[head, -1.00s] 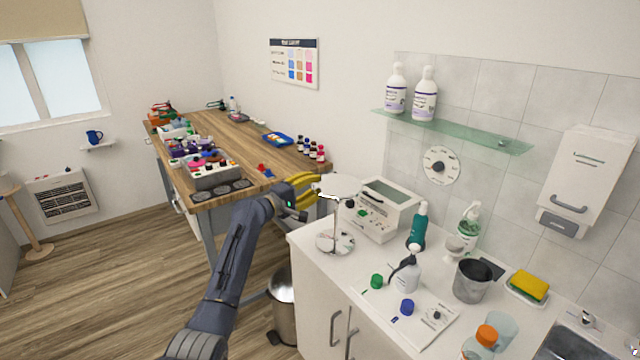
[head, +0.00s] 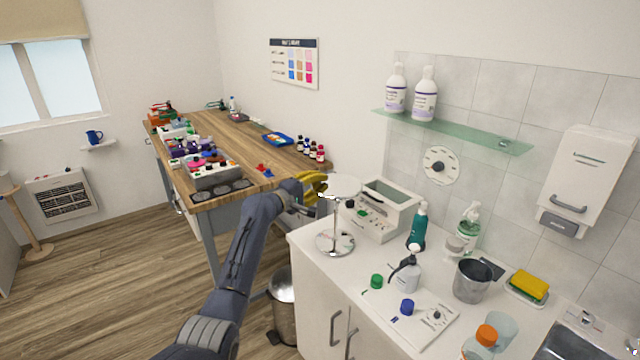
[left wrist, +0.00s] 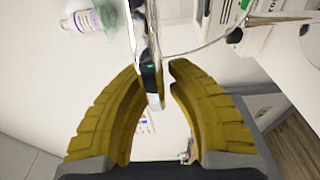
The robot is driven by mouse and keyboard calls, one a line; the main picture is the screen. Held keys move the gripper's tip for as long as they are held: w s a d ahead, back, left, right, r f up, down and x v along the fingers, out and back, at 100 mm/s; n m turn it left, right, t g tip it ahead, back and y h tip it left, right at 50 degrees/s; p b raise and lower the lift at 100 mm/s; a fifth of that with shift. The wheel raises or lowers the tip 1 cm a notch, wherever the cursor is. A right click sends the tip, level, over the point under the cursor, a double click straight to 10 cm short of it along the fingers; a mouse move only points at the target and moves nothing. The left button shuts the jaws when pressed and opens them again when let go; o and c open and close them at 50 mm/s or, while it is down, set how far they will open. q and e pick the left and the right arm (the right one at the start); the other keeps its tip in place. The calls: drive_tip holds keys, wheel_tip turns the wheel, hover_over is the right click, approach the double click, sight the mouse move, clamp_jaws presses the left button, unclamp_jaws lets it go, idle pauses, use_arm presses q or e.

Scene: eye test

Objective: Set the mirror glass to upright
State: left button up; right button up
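The mirror is a round glass (head: 341,186) on a thin post with a round shiny base (head: 335,243), standing at the left end of the white counter. In the head view the glass lies tilted back, close to flat. My left gripper (head: 322,185), with yellow fingers, is at the left edge of the glass. In the left wrist view the mirror's rim (left wrist: 151,60) shows nearly edge-on and reaches between the fingertips (left wrist: 158,75). The fingers are apart, with a gap beside the right one; whether the left one touches the rim I cannot tell. My right gripper is not in view.
A white device with a clear lid (head: 388,200) stands close behind the mirror. A teal bottle (head: 417,228), a spray bottle (head: 406,275) and a grey cup (head: 474,280) stand farther right. A wooden workbench (head: 265,150) is at the left, and a bin (head: 283,300) stands below.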

use_arm(q)
clamp_jaws()
